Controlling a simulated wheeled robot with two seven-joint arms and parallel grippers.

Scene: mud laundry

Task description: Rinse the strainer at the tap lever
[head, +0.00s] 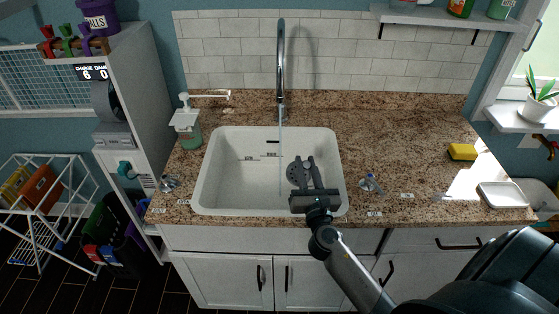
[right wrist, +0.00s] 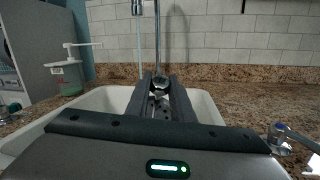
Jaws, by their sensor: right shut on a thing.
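My right gripper (head: 304,163) reaches over the front right part of the white sink (head: 240,205). It is shut on the strainer (head: 295,173), a dark round disc held inside the basin. In the right wrist view the strainer (right wrist: 160,101) shows partly between the fingers (right wrist: 160,84), with holes in it. The tall chrome tap (head: 281,60) stands behind the sink. A thin water stream (head: 280,150) falls from it, just left of the strainer in the head view. A blue-marked tap lever (head: 371,183) is right of the sink and another lever (head: 168,184) is left of it. My left gripper is out of view.
A green soap bottle (head: 187,128) stands at the sink's left back corner. A yellow sponge (head: 462,152) and a white tray (head: 502,194) lie at the counter's right. The granite counter (head: 400,140) between sink and sponge is mostly clear. A shelf (head: 430,18) hangs above right.

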